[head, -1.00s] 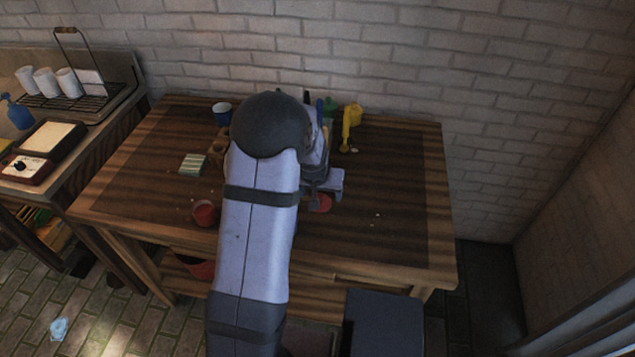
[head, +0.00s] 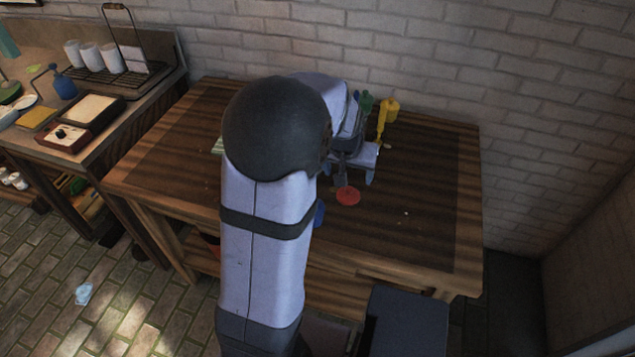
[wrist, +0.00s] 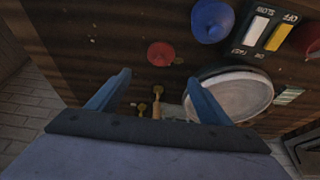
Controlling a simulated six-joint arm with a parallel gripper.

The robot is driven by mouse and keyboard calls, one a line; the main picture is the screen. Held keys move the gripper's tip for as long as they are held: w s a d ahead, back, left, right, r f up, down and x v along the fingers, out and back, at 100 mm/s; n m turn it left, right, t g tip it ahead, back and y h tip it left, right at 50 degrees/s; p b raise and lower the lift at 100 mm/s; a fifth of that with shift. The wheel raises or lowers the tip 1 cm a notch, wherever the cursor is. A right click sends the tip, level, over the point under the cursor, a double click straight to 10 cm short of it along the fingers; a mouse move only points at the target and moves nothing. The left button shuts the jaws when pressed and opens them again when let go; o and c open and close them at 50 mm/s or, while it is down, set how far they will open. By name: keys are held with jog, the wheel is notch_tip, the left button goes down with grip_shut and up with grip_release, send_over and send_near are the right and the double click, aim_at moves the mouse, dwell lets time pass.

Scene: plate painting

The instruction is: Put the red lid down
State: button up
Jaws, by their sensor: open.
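The red lid (head: 347,196) lies flat on the dark table top, right of my arm in the head view. In the wrist view, the lid (wrist: 160,54) sits beyond my fingertips and between their lines, apart from both fingers. My gripper (head: 356,181) is open and empty, just behind the lid in the head view.
A blue round object (wrist: 212,20), a switch box (wrist: 265,32) and a pale round plate (wrist: 232,96) lie right in the wrist view. The table's right side is mostly clear.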

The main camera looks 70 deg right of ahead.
jog(key=shift+w, duration=0.1)
jog(key=w+a+f+n+t+y, duration=0.2)
jog(key=w+a+n, duration=0.6)
jog(key=w+a, duration=1.4)
jog(key=a+n+g+y, duration=0.2)
jog(key=a+n, duration=0.8)
jog(key=a, duration=1.4)
jog(key=shift+a+f, duration=0.2)
jog(key=shift+f, duration=0.15)
jog(key=shift+w, duration=0.15)
